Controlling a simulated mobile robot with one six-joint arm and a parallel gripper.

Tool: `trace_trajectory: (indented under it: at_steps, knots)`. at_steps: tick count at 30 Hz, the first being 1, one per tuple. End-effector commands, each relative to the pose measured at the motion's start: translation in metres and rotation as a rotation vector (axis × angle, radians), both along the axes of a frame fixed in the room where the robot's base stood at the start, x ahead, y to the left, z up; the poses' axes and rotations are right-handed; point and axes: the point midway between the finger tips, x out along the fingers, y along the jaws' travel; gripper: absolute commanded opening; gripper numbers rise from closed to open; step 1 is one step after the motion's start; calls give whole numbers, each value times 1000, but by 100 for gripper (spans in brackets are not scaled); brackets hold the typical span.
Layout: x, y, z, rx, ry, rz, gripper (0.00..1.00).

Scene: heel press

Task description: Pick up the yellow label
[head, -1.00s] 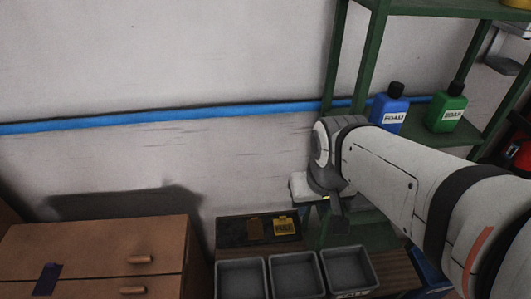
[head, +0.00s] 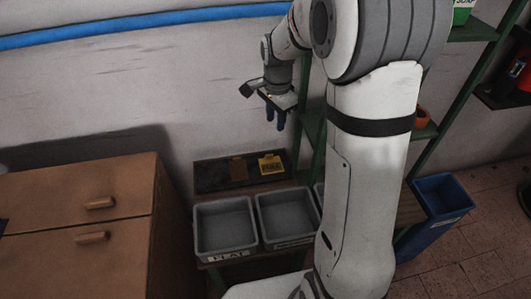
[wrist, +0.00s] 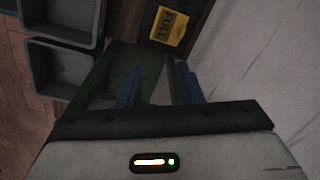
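The yellow label (head: 270,165) lies on a dark board behind the grey bins in the head view. In the wrist view the yellow label (wrist: 170,27) is near the top, with the word FULL readable on it. My gripper (head: 275,122) points down above and behind the label, apart from it. In the wrist view my gripper (wrist: 160,88) shows two blue fingers spread apart with nothing between them.
A brown label (head: 238,170) sits left of the yellow one on the dark board (head: 210,178). Grey bins (head: 224,228) stand in front. A wooden drawer cabinet (head: 75,220) is at left, a green shelf frame (head: 308,120) at right. A blue bin (head: 440,205) stands on the floor.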

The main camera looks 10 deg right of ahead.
Motion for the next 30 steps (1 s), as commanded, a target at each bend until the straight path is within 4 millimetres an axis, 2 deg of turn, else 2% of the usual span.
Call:
trace_trajectory:
  at_steps: [1,3,7,9,13,23,30]
  knots:
    - [16,-1,-43,3,17,-76,33]
    - [34,-2,-74,6,32,-180,33]
    - [56,-3,-116,8,52,-324,33]
    - [64,-3,-130,8,59,-375,33]
    - [70,-4,-144,8,64,-423,33]
    - [69,-3,-176,8,65,-428,33]
    - [67,-1,-212,8,65,-427,33]
